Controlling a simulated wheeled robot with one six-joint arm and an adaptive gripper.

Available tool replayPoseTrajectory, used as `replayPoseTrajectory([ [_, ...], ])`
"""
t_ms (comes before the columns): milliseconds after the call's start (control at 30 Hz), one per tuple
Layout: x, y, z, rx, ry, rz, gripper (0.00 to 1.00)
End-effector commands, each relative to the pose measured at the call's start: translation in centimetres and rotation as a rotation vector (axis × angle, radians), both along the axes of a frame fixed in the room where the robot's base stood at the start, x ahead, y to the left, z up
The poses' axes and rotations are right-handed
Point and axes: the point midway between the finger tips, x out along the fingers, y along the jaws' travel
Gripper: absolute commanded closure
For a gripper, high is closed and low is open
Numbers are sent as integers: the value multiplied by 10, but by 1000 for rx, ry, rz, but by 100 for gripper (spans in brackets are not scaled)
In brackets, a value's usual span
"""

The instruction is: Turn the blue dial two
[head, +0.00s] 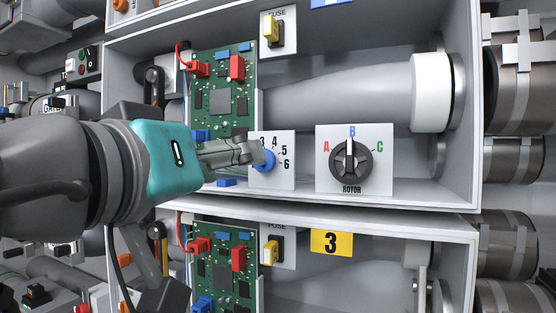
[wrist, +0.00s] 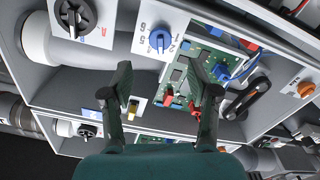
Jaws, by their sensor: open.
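The blue dial (head: 265,162) sits on a white panel with black numbers; 3, 4, 5 and 6 are readable in the head view. My gripper (head: 250,152) overlaps the left part of this panel in the head view, so the lower numbers and part of the dial are hidden. In the wrist view the blue dial (wrist: 160,40) shows whole, beyond and above the fingertips. My gripper (wrist: 162,80) is open there, with its two fingers apart and nothing between them. The fingers look apart from the dial. The dial's exact setting is too small to tell.
A black rotor knob (head: 351,160) with letters A, B, C is right of the dial. A green circuit board (head: 221,100) with red and blue plugs is behind my gripper. A yellow fuse switch (head: 271,28) is above. The cabinet's lower shelf edge (head: 400,203) runs below the panels.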

Motion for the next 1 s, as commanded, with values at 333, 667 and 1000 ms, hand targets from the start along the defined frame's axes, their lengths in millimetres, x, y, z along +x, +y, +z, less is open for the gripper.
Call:
replayPoseTrajectory([
  [333,56,-21,0,-2,0,-2,40],
  [667,75,-27,0,0,-1,0,40],
  [1000,75,-27,0,0,-1,0,70],
])
